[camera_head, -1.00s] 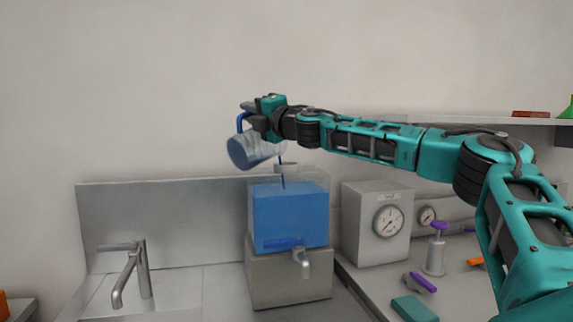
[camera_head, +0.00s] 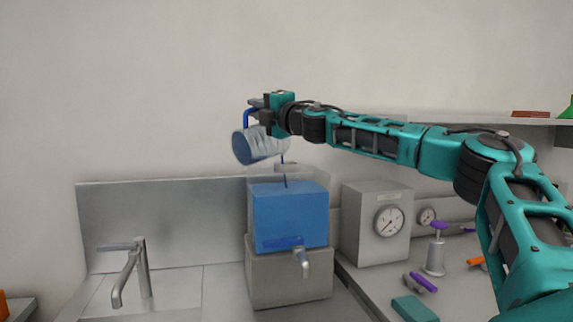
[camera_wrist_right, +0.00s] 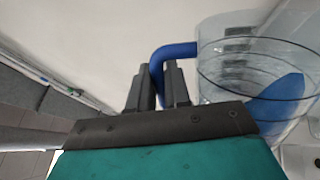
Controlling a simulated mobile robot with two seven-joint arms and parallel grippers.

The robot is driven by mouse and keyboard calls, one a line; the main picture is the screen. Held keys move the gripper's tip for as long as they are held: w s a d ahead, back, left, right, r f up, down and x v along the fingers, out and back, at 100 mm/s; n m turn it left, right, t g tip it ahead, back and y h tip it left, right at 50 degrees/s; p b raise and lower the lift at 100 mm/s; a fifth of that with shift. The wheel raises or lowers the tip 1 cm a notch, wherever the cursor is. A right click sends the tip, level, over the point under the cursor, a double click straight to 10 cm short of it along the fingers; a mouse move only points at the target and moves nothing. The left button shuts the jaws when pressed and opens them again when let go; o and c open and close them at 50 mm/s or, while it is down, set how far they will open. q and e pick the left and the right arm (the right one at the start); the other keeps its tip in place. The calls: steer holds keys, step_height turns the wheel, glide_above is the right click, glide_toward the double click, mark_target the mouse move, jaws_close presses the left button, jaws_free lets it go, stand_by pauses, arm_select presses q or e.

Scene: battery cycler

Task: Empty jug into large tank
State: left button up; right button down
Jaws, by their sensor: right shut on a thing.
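My right gripper (camera_head: 262,108) is shut on the blue handle of the clear jug (camera_head: 252,146). The handle (camera_wrist_right: 172,55) shows between the fingers in the right wrist view, with the jug's clear wall and rim (camera_wrist_right: 290,65) at the right. The jug is tilted, its mouth to the right, with blue liquid inside. A thin blue stream falls from it into the large tank (camera_head: 290,216). The tank is clear, holds much blue liquid, and stands on a grey block with a tap (camera_head: 302,260) in front. My left gripper is not in view.
A sink with a faucet (camera_head: 138,272) is at the left. A grey box with a dial gauge (camera_head: 388,221) stands right of the tank. Purple-handled valves (camera_head: 437,250) and a teal block (camera_head: 414,308) are on the right counter. A shelf (camera_head: 470,121) is at upper right.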

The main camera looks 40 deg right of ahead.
steer(key=shift+d+r+m, duration=0.2)
steer(key=shift+d+m, duration=0.1)
steer(key=shift+d, duration=0.15)
steer(key=shift+d, duration=0.1)
steer(key=shift+d+r+m, duration=0.15)
steer(key=shift+d+m, duration=0.1)
steer(key=shift+m, duration=0.15)
steer(key=shift+d, duration=0.1)
steer(key=shift+s+d+r+m+h, duration=0.1)
steer(key=shift+d+r+m+h, duration=0.1)
steer(key=shift+d+m+h, duration=0.25)
steer(key=shift+m, duration=0.25)
